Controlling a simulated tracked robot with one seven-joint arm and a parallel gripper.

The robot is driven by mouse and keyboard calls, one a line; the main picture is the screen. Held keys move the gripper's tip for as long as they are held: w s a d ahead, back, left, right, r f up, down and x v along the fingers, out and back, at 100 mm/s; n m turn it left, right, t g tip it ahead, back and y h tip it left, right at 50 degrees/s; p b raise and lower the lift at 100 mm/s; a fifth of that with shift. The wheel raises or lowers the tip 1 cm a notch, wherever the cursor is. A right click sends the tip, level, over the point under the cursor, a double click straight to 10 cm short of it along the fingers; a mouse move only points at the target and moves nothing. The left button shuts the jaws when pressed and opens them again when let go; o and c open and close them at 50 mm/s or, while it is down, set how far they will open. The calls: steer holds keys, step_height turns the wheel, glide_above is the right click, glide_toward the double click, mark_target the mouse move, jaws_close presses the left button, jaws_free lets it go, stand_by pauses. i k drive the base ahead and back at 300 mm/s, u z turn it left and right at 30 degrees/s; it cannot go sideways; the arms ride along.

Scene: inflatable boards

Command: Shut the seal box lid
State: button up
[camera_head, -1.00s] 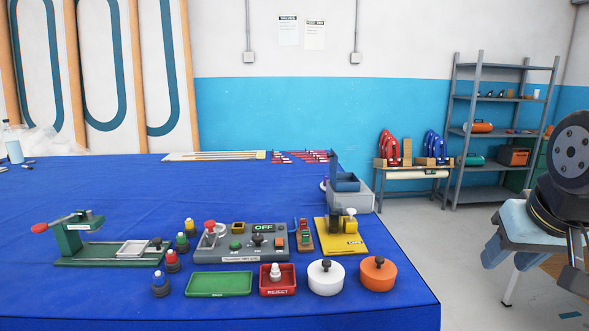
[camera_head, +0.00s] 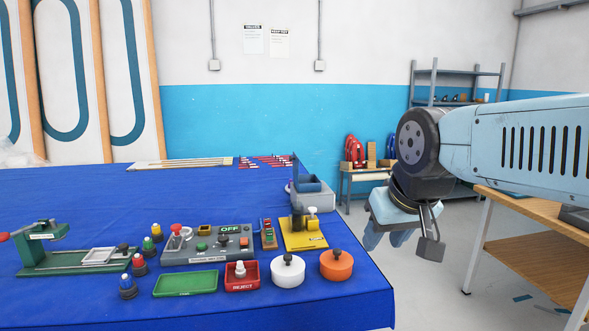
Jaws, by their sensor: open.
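The seal box (camera_head: 316,199) is a grey box with a blue inside at the right rear edge of the blue table. Its thin grey lid (camera_head: 296,172) stands upright at the box's left side, so the box is open. My gripper (camera_head: 388,238) hangs off the table's right side, to the right of the box and apart from it. Its light blue fingers point down with nothing seen between them.
A yellow fixture (camera_head: 303,237) stands just in front of the box. A white round pot (camera_head: 287,272) and an orange one (camera_head: 336,267) are at the front right edge. A wooden table (camera_head: 520,222) stands at right. Bare floor lies between the tables.

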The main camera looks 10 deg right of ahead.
mark_target(296, 160)
steer(key=u, duration=0.1)
steer(key=i, duration=1)
steer(key=z, duration=0.1)
